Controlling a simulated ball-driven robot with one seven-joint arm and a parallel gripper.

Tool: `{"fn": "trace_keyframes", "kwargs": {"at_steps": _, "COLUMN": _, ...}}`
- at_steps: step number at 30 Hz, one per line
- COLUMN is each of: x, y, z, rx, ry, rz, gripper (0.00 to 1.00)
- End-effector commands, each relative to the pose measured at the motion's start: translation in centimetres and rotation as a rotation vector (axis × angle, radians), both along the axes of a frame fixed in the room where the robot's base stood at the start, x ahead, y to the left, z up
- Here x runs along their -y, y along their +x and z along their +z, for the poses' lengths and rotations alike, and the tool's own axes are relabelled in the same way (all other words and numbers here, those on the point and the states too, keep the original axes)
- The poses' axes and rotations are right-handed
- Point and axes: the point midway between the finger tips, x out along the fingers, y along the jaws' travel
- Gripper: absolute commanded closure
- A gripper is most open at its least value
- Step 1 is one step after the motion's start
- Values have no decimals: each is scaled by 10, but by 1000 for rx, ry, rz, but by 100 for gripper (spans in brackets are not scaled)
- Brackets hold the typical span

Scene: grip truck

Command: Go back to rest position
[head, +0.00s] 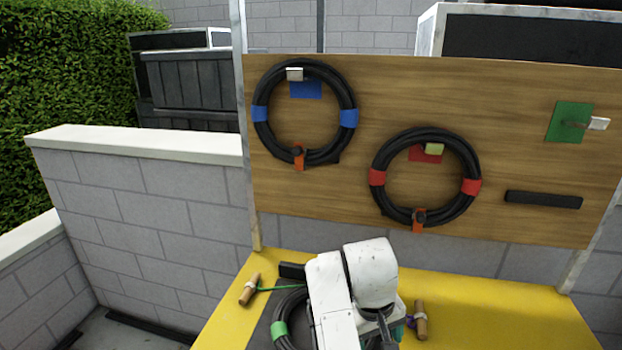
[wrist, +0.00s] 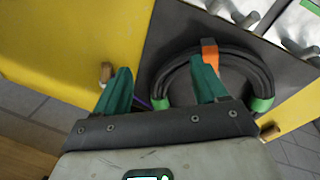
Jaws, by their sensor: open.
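My gripper (wrist: 162,72) is open, with two green fingers apart and nothing gripped between them. In the head view my white arm hides most of it, low over the yellow table (head: 500,310). A black cable coil with green bands (head: 279,331) lies on a dark area of the table, partly hidden behind my arm. In the wrist view this green-banded coil (wrist: 262,82) shows with an orange clip (wrist: 209,50). The right finger overlaps the coil in that view; I cannot tell whether they touch.
A wooden board (head: 340,190) stands behind the table. A blue-banded coil (head: 348,117) and a red-banded coil (head: 471,186) hang on it. The hook at the green patch (head: 566,121) is empty. Wooden handles (head: 249,289) (head: 420,320) sit either side of my arm.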

Motion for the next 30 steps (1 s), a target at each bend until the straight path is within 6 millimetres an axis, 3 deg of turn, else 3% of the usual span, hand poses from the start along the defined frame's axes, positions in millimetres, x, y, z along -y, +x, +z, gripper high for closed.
{"fn": "trace_keyframes", "kwargs": {"at_steps": 8, "x": 35, "y": -16, "z": -23, "rx": 52, "ry": -2, "rz": -40, "gripper": 28}}
{"fn": "trace_keyframes", "kwargs": {"at_steps": 14, "x": 70, "y": -39, "z": -45, "rx": 108, "ry": 3, "rz": -76, "gripper": 28}}
{"fn": "trace_keyframes", "kwargs": {"at_steps": 17, "x": 92, "y": -59, "z": -58, "rx": 148, "ry": 12, "rz": -95, "gripper": 28}}
{"fn": "trace_keyframes", "kwargs": {"at_steps": 22, "x": 125, "y": -112, "z": -79, "rx": 229, "ry": 49, "rz": -133, "gripper": 28}}
{"fn": "trace_keyframes", "kwargs": {"at_steps": 30, "x": 139, "y": -194, "z": -87, "rx": 331, "ry": 150, "rz": -178, "gripper": 28}}
